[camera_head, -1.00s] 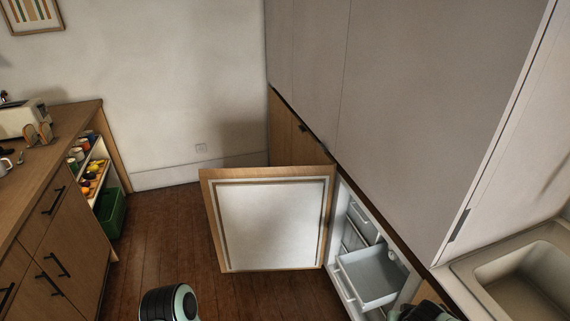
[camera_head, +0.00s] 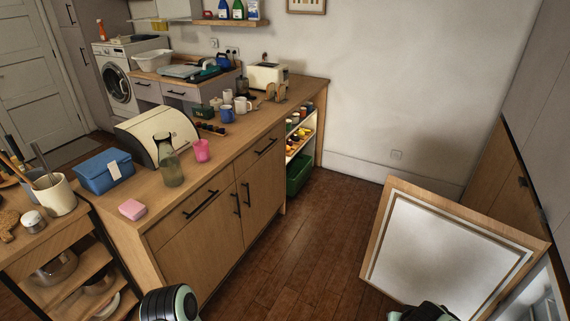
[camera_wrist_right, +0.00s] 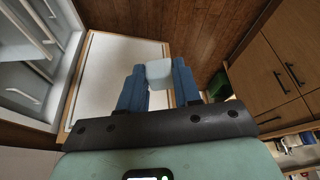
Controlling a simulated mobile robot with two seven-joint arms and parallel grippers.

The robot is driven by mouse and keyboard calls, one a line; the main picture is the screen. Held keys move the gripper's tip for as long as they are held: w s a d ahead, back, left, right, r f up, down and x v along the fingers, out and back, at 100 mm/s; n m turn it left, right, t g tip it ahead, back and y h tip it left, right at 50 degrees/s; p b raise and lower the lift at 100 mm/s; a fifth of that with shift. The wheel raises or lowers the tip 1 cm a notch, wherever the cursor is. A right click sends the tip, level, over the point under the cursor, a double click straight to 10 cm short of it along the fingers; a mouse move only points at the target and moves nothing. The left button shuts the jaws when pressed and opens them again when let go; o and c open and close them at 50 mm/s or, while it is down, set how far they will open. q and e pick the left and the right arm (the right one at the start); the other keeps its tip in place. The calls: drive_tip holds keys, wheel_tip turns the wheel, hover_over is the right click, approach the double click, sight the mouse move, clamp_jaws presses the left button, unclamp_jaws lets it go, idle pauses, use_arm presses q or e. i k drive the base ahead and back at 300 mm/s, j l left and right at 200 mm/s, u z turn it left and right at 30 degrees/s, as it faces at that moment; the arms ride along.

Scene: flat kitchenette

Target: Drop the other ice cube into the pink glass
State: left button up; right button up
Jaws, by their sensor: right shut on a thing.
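The pink glass (camera_head: 202,150) stands upright on the wooden counter in the head view, just right of a greenish glass carafe. I cannot see inside it. In the right wrist view, my right gripper (camera_wrist_right: 159,70) is shut on a pale, whitish ice cube (camera_wrist_right: 158,75), held between the blue fingertips. The gripper is away from the counter, with the floor and the open freezer door behind it. In the head view only parts of my arms show at the bottom edge. My left gripper is not in view.
The carafe (camera_head: 169,165), a bread bin (camera_head: 158,133), a blue box (camera_head: 104,172), a pink block (camera_head: 132,209) and mugs (camera_head: 227,113) stand on the counter (camera_head: 190,195). The freezer door (camera_head: 445,245) stands open at right. The floor (camera_head: 300,235) between is clear.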

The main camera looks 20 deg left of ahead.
sight(201, 152)
drive_tip(key=i+u, duration=0.1)
drive_tip(key=u, duration=0.4)
drive_tip(key=i+u, duration=0.1)
drive_tip(key=u, duration=0.35)
drive_tip(key=i+l+u, duration=0.1)
drive_tip(key=u, duration=0.4)
drive_tip(key=i+l+u, duration=0.15)
drive_tip(key=u, duration=0.2)
drive_tip(key=i+l+u, duration=0.1)
drive_tip(key=u, duration=0.25)
drive_tip(key=l+u, duration=0.35)
drive_tip(key=i+l+u, duration=0.1)
drive_tip(key=l+u, duration=0.15)
drive_tip(key=l, duration=0.2)
drive_tip(key=i+l+u, duration=0.2)
drive_tip(key=l, duration=0.25)
drive_tip(key=l+u, duration=0.1)
drive_tip(key=l, duration=0.8)
